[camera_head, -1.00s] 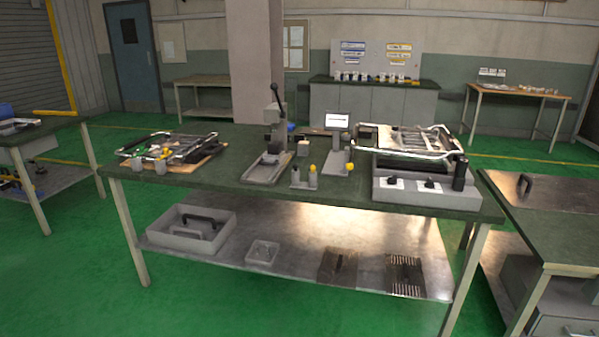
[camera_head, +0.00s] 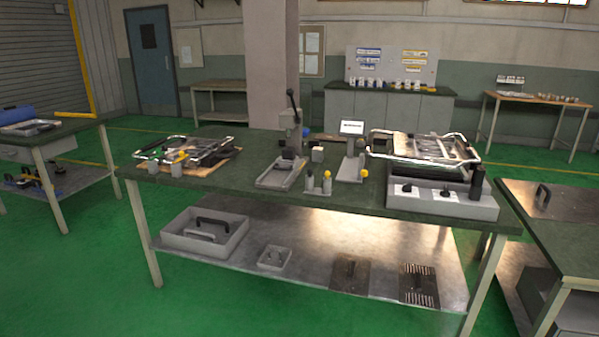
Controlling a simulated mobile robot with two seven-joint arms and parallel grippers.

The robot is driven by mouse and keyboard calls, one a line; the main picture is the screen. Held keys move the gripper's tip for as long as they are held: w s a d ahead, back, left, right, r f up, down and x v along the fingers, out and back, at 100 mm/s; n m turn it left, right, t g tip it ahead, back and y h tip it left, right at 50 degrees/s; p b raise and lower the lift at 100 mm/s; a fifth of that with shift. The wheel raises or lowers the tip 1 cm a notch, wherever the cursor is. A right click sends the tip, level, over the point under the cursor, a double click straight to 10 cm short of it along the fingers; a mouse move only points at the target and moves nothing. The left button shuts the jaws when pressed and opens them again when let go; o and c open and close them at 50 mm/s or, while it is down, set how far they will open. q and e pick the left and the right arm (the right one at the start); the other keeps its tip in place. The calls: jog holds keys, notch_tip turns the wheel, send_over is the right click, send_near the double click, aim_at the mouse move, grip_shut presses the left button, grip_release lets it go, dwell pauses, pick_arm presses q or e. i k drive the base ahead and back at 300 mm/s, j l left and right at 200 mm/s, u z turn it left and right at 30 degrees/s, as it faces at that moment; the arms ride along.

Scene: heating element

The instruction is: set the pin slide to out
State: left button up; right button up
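I cannot make out for certain which part is the pin slide. On the middle workbench (camera_head: 225,195), a lever press (camera_head: 290,130) with a black upright handle stands on a grey base plate (camera_head: 278,177). In front of it is a small grey holder (camera_head: 318,186) with upright pins, one yellow-topped. Right of that is a grey stand (camera_head: 351,160) with a white display and a yellow knob. A grey heating unit (camera_head: 440,197) with black knobs and a chrome-railed frame is at the right end. Neither of my grippers is in view.
A chrome-framed fixture (camera_head: 190,150) lies on a board at the left end. The lower shelf (camera_head: 325,240) holds a grey tray (camera_head: 205,235), a small box (camera_head: 274,258) and two dark plates. Another bench (camera_head: 560,215) stands close at right. The green floor in front is free.

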aim_at(286, 166)
jog(key=i+z, duration=0.15)
jog(key=i, duration=0.3)
jog(key=i+j+z, duration=0.1)
jog(key=i, duration=0.35)
jog(key=i+j+z, duration=0.15)
jog(key=i, duration=0.3)
jog(key=i+j+z, duration=0.1)
jog(key=i, duration=0.3)
jog(key=i+j+z, duration=0.15)
jog(key=i, duration=0.3)
jog(key=j, duration=0.1)
